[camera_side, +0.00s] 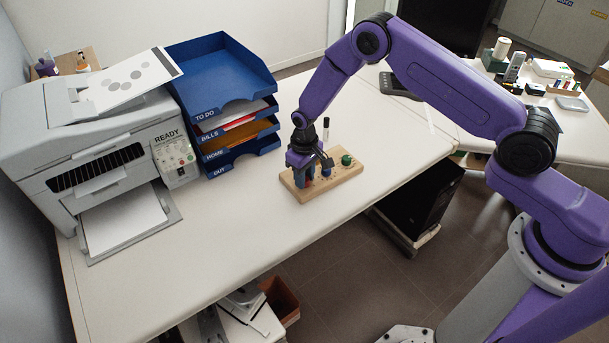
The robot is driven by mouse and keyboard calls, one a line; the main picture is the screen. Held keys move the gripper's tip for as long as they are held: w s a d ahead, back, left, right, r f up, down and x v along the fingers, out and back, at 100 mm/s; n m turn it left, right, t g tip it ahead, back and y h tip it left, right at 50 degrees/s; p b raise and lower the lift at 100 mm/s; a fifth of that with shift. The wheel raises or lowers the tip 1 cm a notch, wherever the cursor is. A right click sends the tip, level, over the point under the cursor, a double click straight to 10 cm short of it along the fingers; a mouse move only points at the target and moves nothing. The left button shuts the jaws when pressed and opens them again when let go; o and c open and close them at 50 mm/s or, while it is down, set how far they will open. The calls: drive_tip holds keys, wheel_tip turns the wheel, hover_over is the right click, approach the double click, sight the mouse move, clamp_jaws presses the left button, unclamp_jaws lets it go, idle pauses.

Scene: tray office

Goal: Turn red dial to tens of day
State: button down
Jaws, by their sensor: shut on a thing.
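A light wooden block (345,179) with dials lies on the white desk. The red dial (310,174) is at the block's left part, mostly hidden by my gripper. My gripper (308,174) points down over it and is shut on it. A blue dial (326,171) stands close beside it to the right. A green dial (346,160) is at the block's right end. The marks around the dials are too small to read, and I cannot tell where the red dial points.
A printer (110,140) reading READY stands at the left. A blue tray stack (222,78) labelled TO DO, BILLS, HOME and OUT stands behind the block. A dark pen-like thing (326,128) stands upright behind the dials. The desk (240,235) is clear in front.

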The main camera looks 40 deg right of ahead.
drive_tip(key=shift+m, duration=1.3)
drive_tip(key=c, duration=0.8)
unclamp_jaws()
drive_tip(key=shift+r, duration=0.1)
wheel_tip(320, 180, up, 17)
drive_tip(key=shift+r, duration=0.15)
drive_tip(key=shift+r, duration=0.1)
